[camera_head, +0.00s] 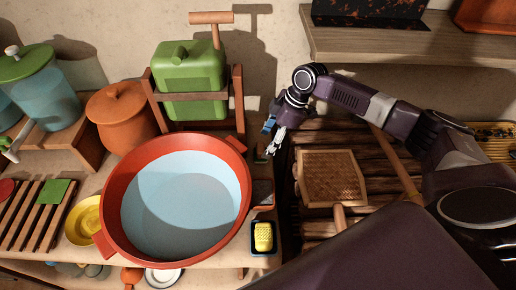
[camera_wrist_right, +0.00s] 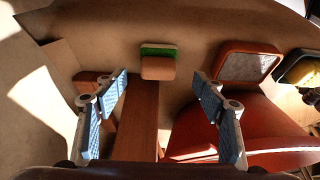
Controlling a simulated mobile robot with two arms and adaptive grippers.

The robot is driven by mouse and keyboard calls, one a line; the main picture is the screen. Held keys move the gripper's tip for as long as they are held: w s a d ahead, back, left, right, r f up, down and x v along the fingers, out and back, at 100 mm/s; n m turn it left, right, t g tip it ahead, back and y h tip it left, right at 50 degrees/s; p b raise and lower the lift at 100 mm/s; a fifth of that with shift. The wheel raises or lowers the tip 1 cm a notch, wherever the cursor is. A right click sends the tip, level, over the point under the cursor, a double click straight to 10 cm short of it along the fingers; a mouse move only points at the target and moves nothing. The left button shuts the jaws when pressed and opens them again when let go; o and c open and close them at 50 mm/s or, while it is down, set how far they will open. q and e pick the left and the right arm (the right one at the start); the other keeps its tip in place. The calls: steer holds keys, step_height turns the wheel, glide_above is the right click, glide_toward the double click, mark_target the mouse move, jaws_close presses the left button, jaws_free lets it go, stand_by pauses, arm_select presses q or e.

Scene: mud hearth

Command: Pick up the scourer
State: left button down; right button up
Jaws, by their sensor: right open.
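The scourer (camera_wrist_right: 158,63), a small block with a green layer and a tan layer, shows in the right wrist view. It lies on the pale counter ahead of my right gripper (camera_wrist_right: 160,86), between the lines of its two fingers and apart from them. My left gripper is not in view.
The red basin (camera_head: 109,178) of water stands close to my right gripper. A grey-faced pad (camera_wrist_right: 245,66) and a yellow sponge (camera_head: 263,236) in a dark tray lie near the counter's edge. A wooden stand (camera_head: 237,100) holds a green container (camera_head: 190,70).

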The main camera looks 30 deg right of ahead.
mark_target(262, 148)
steer(key=shift+w+a+f, duration=0.1)
steer(key=shift+a+f, duration=0.1)
steer(key=shift+f, duration=0.25)
steer(key=p+x, duration=0.1)
steer(key=x, duration=0.2)
steer(key=shift+w+f, duration=0.15)
steer(key=shift+f, duration=0.15)
steer(key=shift+w+a+f, duration=0.1)
steer(key=shift+a+f, duration=0.05)
steer(key=shift+f, duration=0.35)
steer(key=c, duration=1.3)
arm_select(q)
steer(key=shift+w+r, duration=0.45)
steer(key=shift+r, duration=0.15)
arm_select(e)
steer(key=shift+c, duration=0.2)
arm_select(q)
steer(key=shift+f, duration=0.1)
